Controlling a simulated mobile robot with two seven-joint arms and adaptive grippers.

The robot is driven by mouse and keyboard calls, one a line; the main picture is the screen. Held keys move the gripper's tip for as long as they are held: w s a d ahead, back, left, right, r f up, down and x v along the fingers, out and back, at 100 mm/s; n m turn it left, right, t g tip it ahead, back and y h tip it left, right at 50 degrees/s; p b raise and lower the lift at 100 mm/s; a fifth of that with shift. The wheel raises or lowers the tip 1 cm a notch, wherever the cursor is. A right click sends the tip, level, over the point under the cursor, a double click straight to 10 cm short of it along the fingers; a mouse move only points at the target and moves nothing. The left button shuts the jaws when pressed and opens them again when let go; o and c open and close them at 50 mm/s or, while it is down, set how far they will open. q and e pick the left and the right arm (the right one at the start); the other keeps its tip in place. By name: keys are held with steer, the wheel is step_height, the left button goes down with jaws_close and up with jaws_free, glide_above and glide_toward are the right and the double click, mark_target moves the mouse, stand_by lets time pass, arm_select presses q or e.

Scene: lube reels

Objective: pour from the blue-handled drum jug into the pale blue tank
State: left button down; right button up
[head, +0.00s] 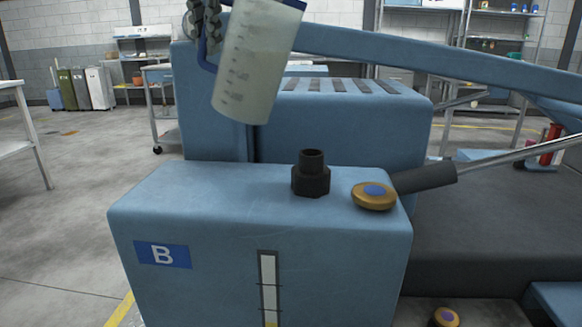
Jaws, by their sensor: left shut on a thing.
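The drum jug (254,70) is a translucent pale container with a blue handle (205,57) on its left side and dark graduation marks. It hangs in the air at the top of the head view, leaning with its top to the right; its upper end is cut off by the frame edge. My left gripper (203,22) is shut on the handle. The pale blue tank (220,225) stands below, with a "B" label, a sight gauge (269,285) and a black filler neck (311,175) on top. The jug's base is above and left of the neck, apart from it. My right gripper is out of view.
A brass cap with a blue centre (374,195) sits right of the neck. A metal rod with a black grip (425,178) reaches in beside it. A larger blue housing (340,125) with dark slots stands behind the tank. Open floor (60,220) lies to the left.

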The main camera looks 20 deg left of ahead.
arm_select(q)
steer(key=shift+r, duration=0.1)
stand_by(0.3)
steer(key=shift+a+r+y+p, duration=0.1)
steer(key=shift+r+y+p, duration=0.45)
steer(key=shift+p, duration=0.1)
steer(key=shift+a, duration=0.1)
steer(key=shift+r+y+p, duration=0.5)
steer(key=shift+y+p, duration=0.05)
steer(key=shift+p, duration=0.1)
steer(key=shift+f, duration=0.1)
